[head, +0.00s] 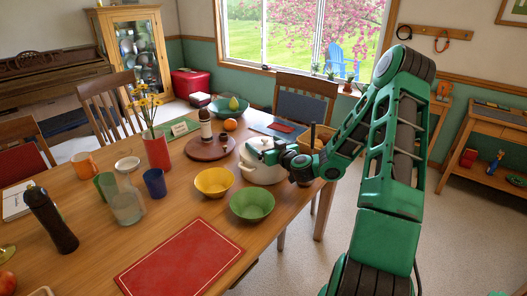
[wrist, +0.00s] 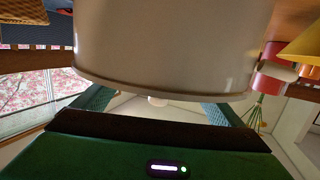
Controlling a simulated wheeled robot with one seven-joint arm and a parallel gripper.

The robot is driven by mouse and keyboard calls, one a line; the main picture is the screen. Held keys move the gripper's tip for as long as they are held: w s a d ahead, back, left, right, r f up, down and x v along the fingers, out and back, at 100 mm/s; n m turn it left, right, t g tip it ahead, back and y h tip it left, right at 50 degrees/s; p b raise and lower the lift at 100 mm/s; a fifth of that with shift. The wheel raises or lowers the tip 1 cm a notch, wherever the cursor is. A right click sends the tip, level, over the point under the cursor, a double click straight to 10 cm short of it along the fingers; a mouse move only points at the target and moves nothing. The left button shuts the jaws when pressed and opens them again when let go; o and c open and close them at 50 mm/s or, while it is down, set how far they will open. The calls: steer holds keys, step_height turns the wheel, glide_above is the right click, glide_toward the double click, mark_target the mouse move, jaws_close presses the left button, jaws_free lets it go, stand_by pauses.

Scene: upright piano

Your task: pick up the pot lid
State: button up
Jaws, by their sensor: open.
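The pot lid (head: 259,143) is white and sits on the white pot (head: 258,172) near the table's right edge. My gripper (head: 283,153) is at the right side of the pot at lid height and partly covers the lid. In the wrist view, which looks upside down, the pot wall (wrist: 165,40) fills the top and a small pale knob (wrist: 157,101) shows just beyond its rim. My gripper's fingers (wrist: 158,103) are spread apart to either side of the knob, with nothing clamped between them. Most of the lid's surface is hidden there.
A yellow bowl (head: 214,181) and a green bowl (head: 252,205) stand close to the pot's left and front. A round wooden board (head: 208,151) with a bottle is behind left. A basket (head: 318,138) and chair (head: 302,100) are behind. A red placemat (head: 180,256) leaves flat room in front.

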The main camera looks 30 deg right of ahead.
mark_target(265, 138)
steer(key=shift+s+f, duration=0.1)
steer(key=c, duration=2.2)
steer(key=shift+f, duration=0.1)
jaws_close()
steer(key=shift+s+f, duration=0.1)
step_height(265, 138, up, 4)
steer(key=shift+r, duration=0.2)
steer(key=s+a+r, duration=0.3)
steer(key=a+r, duration=0.4)
steer(key=a, duration=0.4)
